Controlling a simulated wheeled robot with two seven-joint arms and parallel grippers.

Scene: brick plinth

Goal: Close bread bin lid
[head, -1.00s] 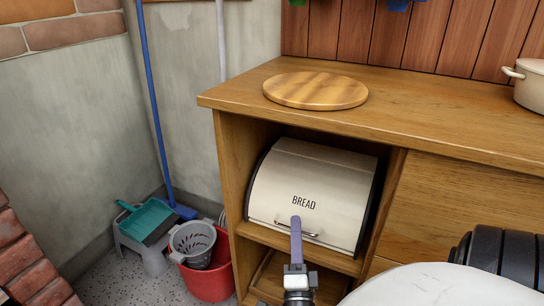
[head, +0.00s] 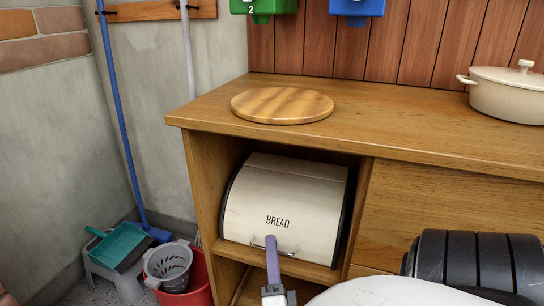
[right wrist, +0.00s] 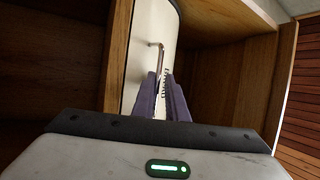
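The cream bread bin (head: 255,205), marked BREAD, sits in the open cabinet compartment in the head view. Its curved lid covers the front and looks down. A thin metal handle (head: 287,250) runs across its lower edge. My right gripper (head: 271,240) reaches up from below with its purple fingers at the middle of the handle. In the right wrist view, the fingers (right wrist: 164,85) lie close together with a narrow gap, and the handle (right wrist: 160,58) runs down to their tips. Whether they grip the bar is hidden. My left gripper is out of view.
A red bucket (head: 197,280), a grey basket (head: 168,265) and a teal dustpan (head: 119,244) stand at left.

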